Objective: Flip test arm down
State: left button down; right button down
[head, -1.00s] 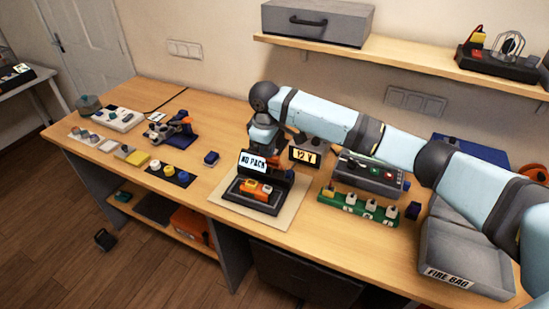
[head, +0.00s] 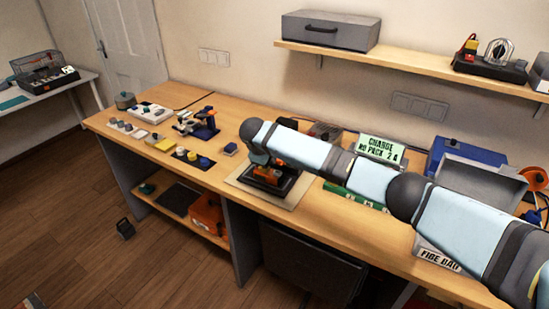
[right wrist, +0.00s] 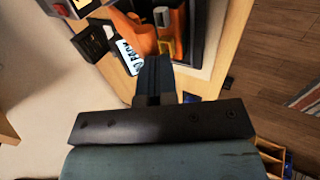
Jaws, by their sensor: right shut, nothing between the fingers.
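The black test fixture (head: 285,190) sits on a beige mat (head: 243,181) at the front of the bench, with an orange part (head: 268,173) in it. In the right wrist view, a larger orange piece (right wrist: 137,33) and the white NO PACK sign (right wrist: 127,57) show beside it. I cannot tell for certain which piece is the test arm. My right gripper (right wrist: 154,62) is shut and empty, its fingertips close to the sign and orange piece; contact is unclear. In the head view, my arm hides the fingers and the sign. My left gripper is not in view.
A green CHARGE sign (head: 381,150) stands behind my arm. Several small parts and a blue stand (head: 205,131) are on the left. A shelf (head: 400,67) hangs above.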

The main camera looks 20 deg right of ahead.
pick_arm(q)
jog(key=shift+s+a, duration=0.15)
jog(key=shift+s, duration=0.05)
pick_arm(e)
jog(key=f, duration=0.1)
jog(key=f+t+h, duration=0.1)
jog(key=s+a+f+t+h, duration=0.1)
jog(key=f, duration=0.1)
jog(key=shift+a, duration=0.1)
jog(key=shift+w+d, duration=0.5)
jog(key=shift+d, duration=0.1)
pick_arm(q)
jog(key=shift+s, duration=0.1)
